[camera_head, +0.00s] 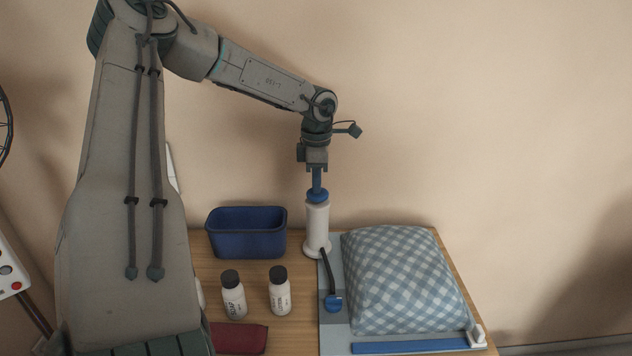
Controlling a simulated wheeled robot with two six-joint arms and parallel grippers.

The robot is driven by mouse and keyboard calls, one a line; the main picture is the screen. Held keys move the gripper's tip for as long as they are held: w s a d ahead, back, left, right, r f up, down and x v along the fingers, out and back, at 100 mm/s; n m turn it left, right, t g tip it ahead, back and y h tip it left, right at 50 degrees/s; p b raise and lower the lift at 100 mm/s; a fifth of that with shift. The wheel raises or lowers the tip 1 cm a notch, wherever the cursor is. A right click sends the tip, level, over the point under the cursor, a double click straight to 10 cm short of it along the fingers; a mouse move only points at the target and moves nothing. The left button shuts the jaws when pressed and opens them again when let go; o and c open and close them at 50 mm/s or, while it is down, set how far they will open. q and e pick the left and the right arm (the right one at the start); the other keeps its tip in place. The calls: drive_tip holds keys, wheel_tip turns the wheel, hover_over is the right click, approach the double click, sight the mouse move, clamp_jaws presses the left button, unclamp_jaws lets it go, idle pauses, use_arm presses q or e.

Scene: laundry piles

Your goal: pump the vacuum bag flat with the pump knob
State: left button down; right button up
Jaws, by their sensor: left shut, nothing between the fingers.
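The vacuum bag (405,280), blue-and-white checked and puffed up, lies on the right of the table. A blue valve cap (333,303) sits at its left side, with a dark hose running up to the pump. My right gripper is out of view.
A blue bin (247,232) stands left of the pump. Two white bottles with dark caps (233,295) (279,291) and a dark red folded item (238,338) are in front. A blue strip with a white slider (410,346) lies along the bag's front edge.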

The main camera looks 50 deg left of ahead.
use_arm(q)
drive_tip(key=shift+s+d+f, duration=0.1)
drive_tip(key=shift+s+f, duration=0.05)
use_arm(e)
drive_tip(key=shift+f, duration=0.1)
